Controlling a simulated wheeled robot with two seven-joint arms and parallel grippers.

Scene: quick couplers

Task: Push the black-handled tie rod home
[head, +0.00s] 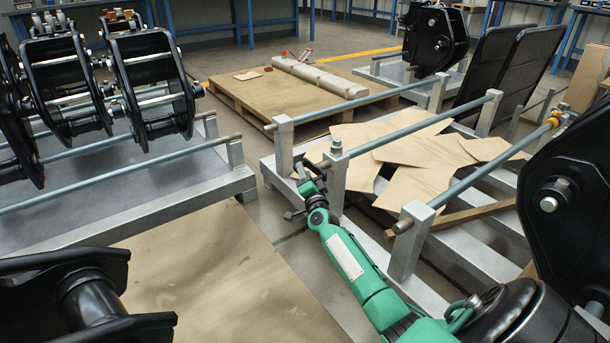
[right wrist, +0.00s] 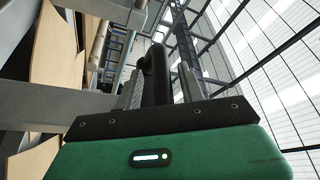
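Several grey tie rods cross the metal frame on the right in the head view. The right gripper reaches in from the bottom right on a green arm, close to that post. In the right wrist view, a dark upright piece (right wrist: 155,75) rises between two grey ribbed parts in front of the palm. My left gripper is not in view.
Another rod (head: 470,177) with a yellow-orange far end lies nearer. Brown sheets (head: 415,185) lie on the frame. Black couplers (head: 150,85) hang over a second frame at left; a large black one (head: 575,205) stands at right.

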